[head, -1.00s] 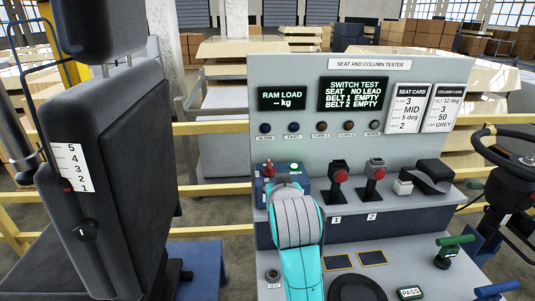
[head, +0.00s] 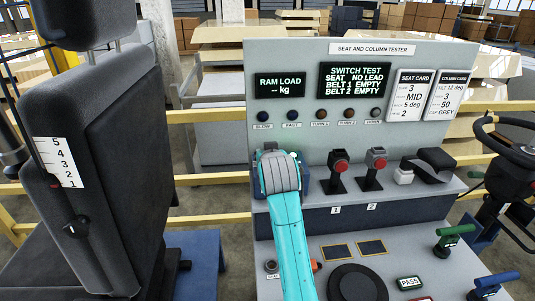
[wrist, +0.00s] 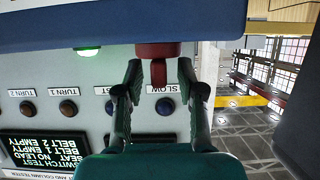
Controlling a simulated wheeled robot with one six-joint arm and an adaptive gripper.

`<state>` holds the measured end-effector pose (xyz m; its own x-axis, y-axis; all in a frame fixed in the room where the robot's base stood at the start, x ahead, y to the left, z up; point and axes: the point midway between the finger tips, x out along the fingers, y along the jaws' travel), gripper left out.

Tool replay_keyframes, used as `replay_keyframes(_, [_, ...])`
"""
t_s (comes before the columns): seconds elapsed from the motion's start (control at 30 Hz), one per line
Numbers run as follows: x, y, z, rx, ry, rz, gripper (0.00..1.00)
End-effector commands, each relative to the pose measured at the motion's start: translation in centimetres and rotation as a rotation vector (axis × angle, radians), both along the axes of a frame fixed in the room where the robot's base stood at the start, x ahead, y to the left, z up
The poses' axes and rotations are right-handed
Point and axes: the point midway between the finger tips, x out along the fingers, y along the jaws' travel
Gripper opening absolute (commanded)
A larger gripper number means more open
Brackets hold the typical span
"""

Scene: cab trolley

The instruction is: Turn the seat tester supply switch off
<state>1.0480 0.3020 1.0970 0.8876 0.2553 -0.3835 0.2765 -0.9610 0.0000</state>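The seat tester supply switch shows in the wrist view as a red lever (wrist: 158,62) on a blue box (wrist: 110,22), with a lit green lamp (wrist: 88,51) beside it. The wrist picture is upside down. My gripper (wrist: 160,72) is open, with one finger on each side of the red lever and gaps between. In the head view, my teal arm and grey wrist hide the lever and my fingers. Only an edge of the blue box (head: 304,178) shows there. I cannot read the lever's position from any marking.
The tester panel (head: 300,140) stands just behind the switch. A black seat (head: 110,170) is close on the left. A steering wheel (head: 505,145) is at the far right.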

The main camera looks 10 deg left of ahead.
Motion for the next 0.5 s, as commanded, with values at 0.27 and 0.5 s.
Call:
replay_keyframes(0.27, [0.6, 0.15, -0.23, 0.0, -0.001, 0.0, 0.39])
replay_keyframes(0.5, [0.58, 0.15, -0.23, 0.0, -0.001, 0.0, 0.09])
